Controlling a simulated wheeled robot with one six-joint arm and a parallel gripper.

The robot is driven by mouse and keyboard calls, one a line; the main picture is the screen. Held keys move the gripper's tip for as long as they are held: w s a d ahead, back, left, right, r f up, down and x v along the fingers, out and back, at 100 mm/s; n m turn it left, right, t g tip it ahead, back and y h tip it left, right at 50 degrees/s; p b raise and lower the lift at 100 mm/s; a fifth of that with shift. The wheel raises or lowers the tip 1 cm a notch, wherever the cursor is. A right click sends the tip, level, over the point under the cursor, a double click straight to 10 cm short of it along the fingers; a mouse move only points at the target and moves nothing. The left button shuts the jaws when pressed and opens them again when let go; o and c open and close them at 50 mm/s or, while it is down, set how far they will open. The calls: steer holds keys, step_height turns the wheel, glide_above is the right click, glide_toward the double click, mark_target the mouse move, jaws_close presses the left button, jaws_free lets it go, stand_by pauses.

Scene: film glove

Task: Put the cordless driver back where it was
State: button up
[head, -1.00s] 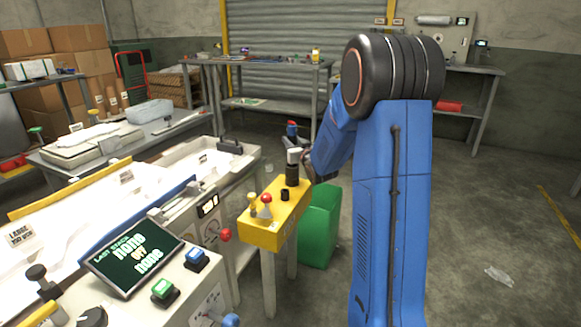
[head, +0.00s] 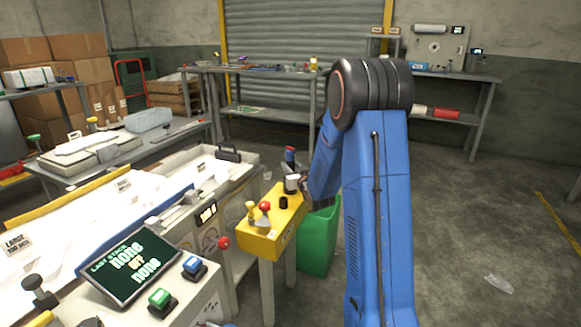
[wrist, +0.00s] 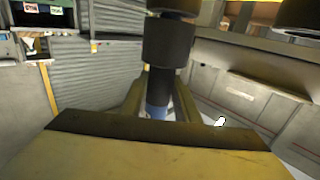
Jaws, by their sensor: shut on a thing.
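My gripper (head: 302,184) is at the far end of the yellow stand (head: 262,243) in the head view, partly hidden by my blue arm. It is shut on the cordless driver, which shows as a dark, stepped cylinder with a blue part in the wrist view (wrist: 168,45). In the head view, a blue and red upright piece (head: 290,155) and a white piece show at the gripper, low over the stand top. I cannot tell whether the driver touches the stand. Its lower end is hidden.
The white machine (head: 215,240) is close on the left. Open floor lies to the right.

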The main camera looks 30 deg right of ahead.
steer(key=o, duration=1)
steer(key=shift+o, duration=0.2)
steer(key=s+a+r+g, duration=0.1)
steer(key=s+a+g, duration=0.3)
steer(key=s, duration=1.3)
steer(key=s+a+r+n+g+y, duration=0.1)
steer(key=s+a+g, duration=0.3)
steer(key=s+a, duration=0.6)
steer(key=s+a+r+g+y, duration=0.1)
steer(key=s+a+g, duration=0.4)
steer(key=s, duration=2)
steer(key=a, duration=0.3)
steer(key=shift+s+r, duration=0.25)
steer(key=shift+r, duration=0.05)
